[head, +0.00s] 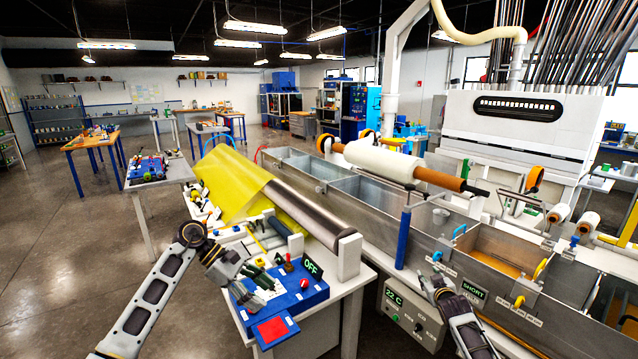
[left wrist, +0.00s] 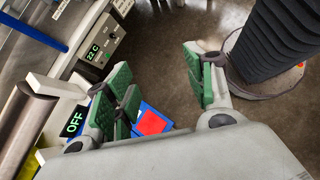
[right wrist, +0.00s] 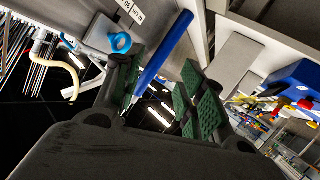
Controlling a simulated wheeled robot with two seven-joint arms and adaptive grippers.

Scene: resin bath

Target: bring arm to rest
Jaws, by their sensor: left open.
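My left arm comes in from the lower left. In the head view my left gripper (head: 262,283) is over the blue control box (head: 290,290) at the near end of the white bench. In the left wrist view the green-padded fingers of my left gripper (left wrist: 160,88) are wide apart with nothing between them. My right gripper (head: 434,284) is in front of the near wall of the steel bath, close to the 22 C controller. In the right wrist view its fingers (right wrist: 162,92) stand apart, and no held thing shows between them.
The blue box carries a red panel (head: 271,329), a red knob and an OFF display (head: 312,267). A blue post (head: 403,238) stands left of my right gripper. The 22 C controller (head: 413,317) and SHORT display (head: 473,290) are close by. Open floor (head: 60,250) lies left.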

